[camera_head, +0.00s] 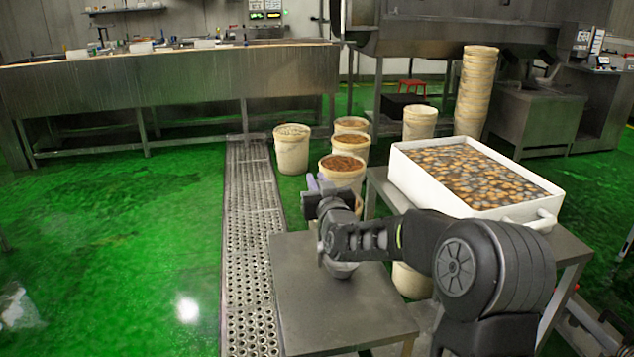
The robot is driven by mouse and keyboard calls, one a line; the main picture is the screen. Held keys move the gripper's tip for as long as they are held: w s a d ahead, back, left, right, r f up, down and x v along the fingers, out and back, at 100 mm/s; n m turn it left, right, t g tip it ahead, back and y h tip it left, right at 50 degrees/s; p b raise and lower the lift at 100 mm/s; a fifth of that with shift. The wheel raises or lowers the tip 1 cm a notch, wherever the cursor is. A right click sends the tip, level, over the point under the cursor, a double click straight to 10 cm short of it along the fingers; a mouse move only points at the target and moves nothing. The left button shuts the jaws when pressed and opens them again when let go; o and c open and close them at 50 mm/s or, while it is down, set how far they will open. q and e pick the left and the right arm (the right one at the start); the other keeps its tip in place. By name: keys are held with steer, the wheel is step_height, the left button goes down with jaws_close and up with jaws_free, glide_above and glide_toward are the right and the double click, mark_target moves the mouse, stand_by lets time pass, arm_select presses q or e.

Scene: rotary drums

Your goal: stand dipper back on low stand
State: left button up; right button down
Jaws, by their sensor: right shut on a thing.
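My right arm reaches in from the lower right, and my right gripper (325,200) is over the far left part of the low stand (340,312), a grey metal table. It is shut on the dipper (340,270). My left gripper is out of view.
A white tub (410,188) of liquid with many brown pieces stands on a metal table at right. Several buckets (292,152) stand beyond the low stand. A perforated drain strip (252,250) runs along its left. Green floor further left is clear.

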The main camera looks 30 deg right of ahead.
steer(key=shift+f, duration=0.25)
steer(key=c, duration=1.3)
jaws_free()
steer(key=shift+c, duration=0.2)
steer(key=shift+o, duration=0.4)
steer(key=o, duration=1.1)
steer(key=shift+c, duration=0.2)
steer(key=shift+s, duration=0.1)
steer(key=b+v, duration=0.3)
steer(key=v, duration=0.6)
